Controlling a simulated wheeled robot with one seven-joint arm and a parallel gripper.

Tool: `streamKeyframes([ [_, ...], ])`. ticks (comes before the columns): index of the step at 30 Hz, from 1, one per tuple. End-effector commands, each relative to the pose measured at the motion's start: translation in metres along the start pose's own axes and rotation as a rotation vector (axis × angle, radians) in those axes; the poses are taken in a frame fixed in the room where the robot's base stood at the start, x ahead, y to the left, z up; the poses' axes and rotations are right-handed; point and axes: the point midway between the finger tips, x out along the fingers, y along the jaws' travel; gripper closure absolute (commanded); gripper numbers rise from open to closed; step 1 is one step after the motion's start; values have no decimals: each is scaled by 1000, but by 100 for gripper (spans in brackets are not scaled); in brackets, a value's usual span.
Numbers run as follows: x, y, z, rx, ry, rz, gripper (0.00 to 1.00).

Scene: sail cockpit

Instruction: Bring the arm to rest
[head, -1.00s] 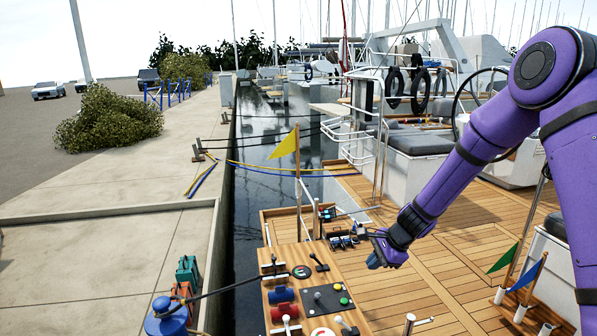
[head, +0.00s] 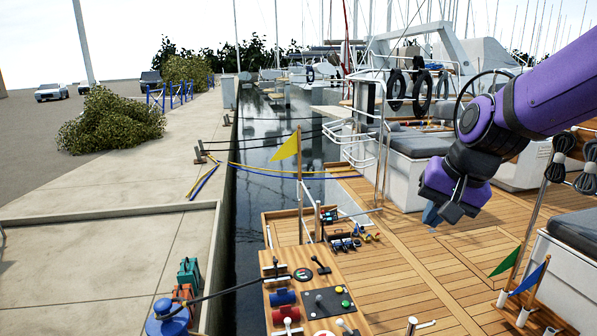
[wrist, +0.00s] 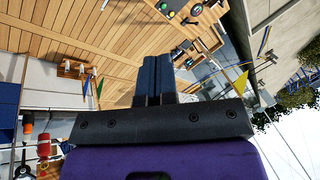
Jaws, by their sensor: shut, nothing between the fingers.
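My purple arm comes in from the right edge of the head view. My gripper (head: 433,215) hangs at its end over the open wooden deck, right of the control console. Its blue fingers are together and hold nothing. In the wrist view the two dark fingers (wrist: 153,80) lie side by side, with deck planks beyond them. The gripper is apart from the console and the flags.
The wooden console (head: 268,267) with levers and buttons stands at the front middle. A yellow flag (head: 286,148) rises behind it. Green (head: 505,262) and blue (head: 530,277) flags stand at lower right. A grey-cushioned bench (head: 420,146) is behind. The middle deck is clear.

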Motion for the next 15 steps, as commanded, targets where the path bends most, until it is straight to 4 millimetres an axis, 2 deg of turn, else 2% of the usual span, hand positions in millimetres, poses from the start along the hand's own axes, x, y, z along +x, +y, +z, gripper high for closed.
streamKeyframes([
  [1,-14,4,10,-40,21,10,100],
  [6,-50,22,42,-162,69,53,100],
  [15,-97,60,97,-348,148,134,100],
])
